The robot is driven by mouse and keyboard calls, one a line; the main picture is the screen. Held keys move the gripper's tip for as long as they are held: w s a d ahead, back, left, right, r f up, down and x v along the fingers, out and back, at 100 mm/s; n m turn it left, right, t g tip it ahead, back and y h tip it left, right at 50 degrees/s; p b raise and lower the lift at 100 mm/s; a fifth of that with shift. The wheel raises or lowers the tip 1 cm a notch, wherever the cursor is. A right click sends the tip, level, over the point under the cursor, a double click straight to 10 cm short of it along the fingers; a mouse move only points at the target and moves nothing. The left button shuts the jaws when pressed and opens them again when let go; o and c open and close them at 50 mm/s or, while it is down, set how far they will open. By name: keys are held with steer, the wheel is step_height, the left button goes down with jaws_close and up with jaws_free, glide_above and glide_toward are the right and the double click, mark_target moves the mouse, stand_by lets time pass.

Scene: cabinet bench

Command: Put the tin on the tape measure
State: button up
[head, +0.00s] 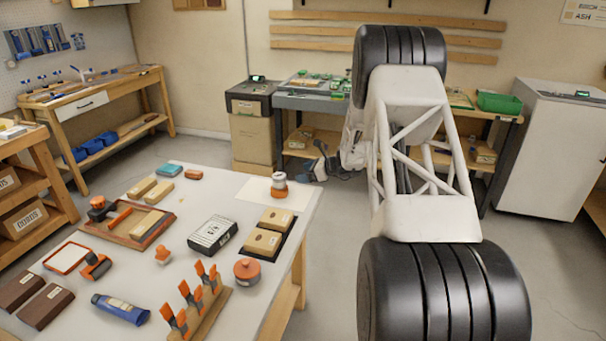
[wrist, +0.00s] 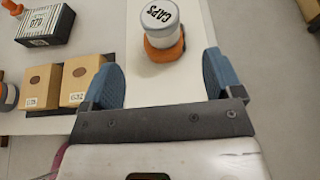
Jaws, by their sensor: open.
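The tin, a whitish cylinder with CAPS on its lid, stands upright near the far right corner of the table in the head view (head: 278,180). It also shows at the top of the wrist view (wrist: 153,18). The tape measure, an orange body, is directly under the tin in the head view (head: 279,193) and sticks out below it in the wrist view (wrist: 165,52). The tin appears to rest on it. My gripper (wrist: 160,68) is open and empty, its blue fingers apart from both, with the tin beyond the fingertips.
Two wooden blocks on a dark tray (head: 263,241) and a striped box (head: 213,234) stand nearby. A round orange container (head: 247,271) and upright orange clamps (head: 200,295) are nearer the front. White table surface is clear around the tin, with the table edge close on its right.

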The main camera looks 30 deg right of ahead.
stand_by(0.4)
steer(key=s+a+r+n+g+h, duration=0.1)
steer(key=s+a+r+n+g, duration=0.2)
steer(key=s+a+r+n, duration=0.6)
steer(key=s+a+r+n+g+h, duration=0.2)
steer(key=s+a+r+n+g, duration=0.25)
steer(key=s+a+r, duration=0.85)
steer(key=s+a+n+h, duration=0.2)
steer(key=s+a+n, duration=0.1)
steer(key=s, duration=0.8)
steer(key=s+a+n+h, duration=0.2)
steer(key=s+n, duration=0.4)
steer(key=s, duration=0.6)
steer(key=s+a+r+n+h, duration=0.1)
steer(key=s+a+n, duration=0.3)
steer(key=s, duration=0.7)
steer(key=shift+s+a+h, duration=0.15)
steer(key=shift+s+h, duration=0.25)
steer(key=shift+h, duration=0.5)
